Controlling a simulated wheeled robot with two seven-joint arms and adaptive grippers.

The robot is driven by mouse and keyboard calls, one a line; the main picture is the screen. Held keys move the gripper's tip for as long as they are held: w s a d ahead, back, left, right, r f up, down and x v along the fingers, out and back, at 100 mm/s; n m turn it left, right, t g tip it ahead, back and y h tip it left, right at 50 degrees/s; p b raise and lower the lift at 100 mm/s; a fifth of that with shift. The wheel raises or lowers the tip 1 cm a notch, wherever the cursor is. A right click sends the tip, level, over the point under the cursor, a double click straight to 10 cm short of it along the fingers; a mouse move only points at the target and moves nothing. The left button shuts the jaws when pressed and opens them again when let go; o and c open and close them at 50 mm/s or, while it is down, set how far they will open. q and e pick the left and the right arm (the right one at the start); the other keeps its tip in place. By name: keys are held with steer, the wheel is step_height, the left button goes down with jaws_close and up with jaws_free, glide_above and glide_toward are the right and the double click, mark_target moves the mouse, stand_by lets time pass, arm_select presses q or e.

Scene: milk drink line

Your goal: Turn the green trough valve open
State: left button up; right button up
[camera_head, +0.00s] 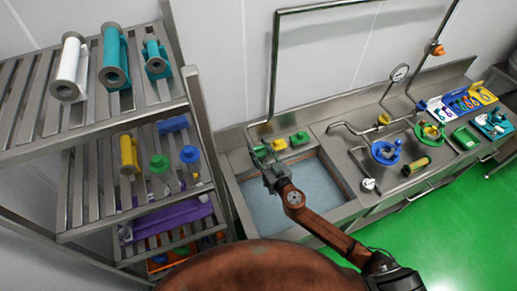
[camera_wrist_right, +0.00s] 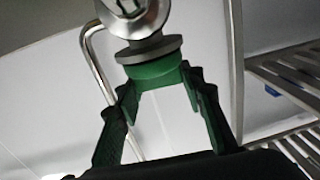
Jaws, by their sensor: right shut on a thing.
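The green trough valve (camera_wrist_right: 158,74) shows in the right wrist view as a green round part under a grey metal flange and fitting. My right gripper (camera_head: 264,158) is over the back left corner of the sink trough (camera_head: 283,190). In the wrist view its two dark fingers stand on either side of the green part, and the gripper is shut on it. In the head view the gripper largely hides the valve, so I cannot tell how far it is turned. My left gripper is not in view.
A yellow block (camera_head: 279,144) and a green block (camera_head: 299,138) sit on the trough's back ledge. A metal pipe (camera_head: 274,75) rises behind. A slatted rack (camera_head: 85,130) with coloured parts stands left. A blue wheel (camera_head: 385,152) and other fittings are on the counter right.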

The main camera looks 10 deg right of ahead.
steer(key=n+g+y+b, duration=0.1)
steer(key=n+y+b, duration=0.1)
steer(key=y, duration=0.1)
steer(key=shift+f, duration=0.1)
steer(key=shift+n+g+y, duration=0.5)
steer(key=shift+n+y, duration=0.1)
steer(key=n+g+y, duration=0.3)
steer(key=y, duration=0.1)
steer(key=shift+w+d+n+g+b, duration=0.1)
steer(key=shift+n+g+b, duration=0.2)
steer(key=shift+b, duration=0.05)
steer(key=n+g+y+b, duration=0.1)
steer(key=n+g+y, duration=0.1)
steer(key=g, duration=0.1)
steer(key=shift+n+g+y, duration=0.3)
steer(key=shift+y, duration=0.1)
steer(key=n+g+y+b, duration=0.1)
steer(key=n+g+b, duration=0.2)
steer(key=g+b, duration=0.2)
steer(key=n+g+b, duration=0.3)
steer(key=g+b, duration=0.2)
steer(key=b, duration=0.1)
steer(key=shift+f+n+y, duration=0.15)
steer(key=shift+n+y, duration=0.25)
steer(key=shift+r+n+g+b, duration=0.2)
steer(key=shift+n+g+b, duration=0.3)
steer(key=shift+g+b, duration=0.4)
